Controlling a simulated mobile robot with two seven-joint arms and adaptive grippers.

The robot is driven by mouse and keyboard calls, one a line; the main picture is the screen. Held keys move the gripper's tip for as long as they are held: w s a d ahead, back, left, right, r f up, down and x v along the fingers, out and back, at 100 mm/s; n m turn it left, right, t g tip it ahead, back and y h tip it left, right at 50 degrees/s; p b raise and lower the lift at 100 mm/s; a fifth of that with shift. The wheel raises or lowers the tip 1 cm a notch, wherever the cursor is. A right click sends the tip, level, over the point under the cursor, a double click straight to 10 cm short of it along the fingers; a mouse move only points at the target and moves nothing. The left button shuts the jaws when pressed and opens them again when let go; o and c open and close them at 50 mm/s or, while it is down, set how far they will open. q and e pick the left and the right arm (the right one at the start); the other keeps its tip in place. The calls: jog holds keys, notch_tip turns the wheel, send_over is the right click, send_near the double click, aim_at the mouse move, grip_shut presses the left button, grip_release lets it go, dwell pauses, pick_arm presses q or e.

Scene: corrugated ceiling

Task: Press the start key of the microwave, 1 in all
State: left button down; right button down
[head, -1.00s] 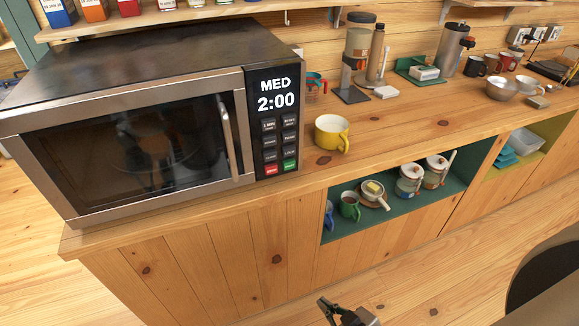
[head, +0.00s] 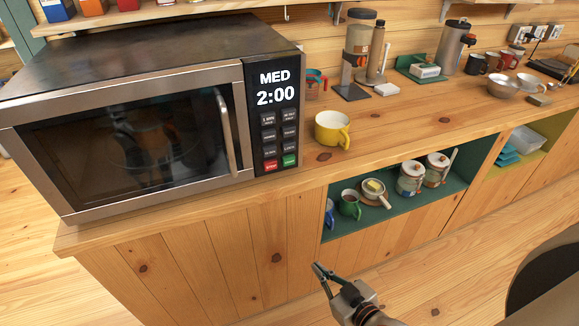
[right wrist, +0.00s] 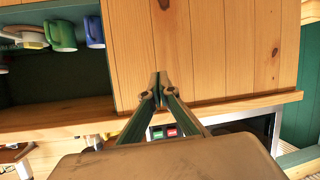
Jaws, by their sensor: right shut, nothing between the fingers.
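The microwave (head: 125,190) stands on the wooden counter at the left, door closed. Its display (head: 277,88) reads MED 2:00. The green start key (head: 289,161) is at the bottom right of the key panel, beside the red key (head: 270,165). My right gripper (head: 318,268) is shut and empty, in front of the cabinet, below and apart from the keys. In the right wrist view its fingertips (right wrist: 157,82) meet, with the cabinet front behind. The green key (right wrist: 172,131) and red key (right wrist: 156,133) show between the fingers there. My left gripper is not in view.
A yellow mug (head: 332,128) stands on the counter right of the microwave. The counter edge (head: 200,202) juts out between my gripper's height and the keys. An open shelf (head: 400,205) below holds mugs and jars. The space before the panel looks clear.

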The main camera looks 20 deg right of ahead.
jog(key=w+r+n+t+y+b, duration=0.1)
jog(key=w+r+t+y+b, duration=0.2)
jog(key=r, duration=0.7)
jog(key=w+r+n+t+y+b, duration=0.2)
jog(key=w+r+t+y+b, duration=0.2)
jog(key=r+y, duration=0.4)
notch_tip(320, 180, up, 2)
jog(key=shift+w+r+b, duration=0.2)
jog(key=shift+w+b, duration=0.3)
jog(key=shift+w, duration=0.65)
jog(key=shift+w, duration=0.1)
jog(key=b, duration=0.2)
send_near(289, 160)
jog(key=w+a+r, duration=0.3)
jog(key=a+r, duration=0.1)
jog(key=shift+s+d+r, duration=0.1)
jog(key=shift+d+r, duration=0.05)
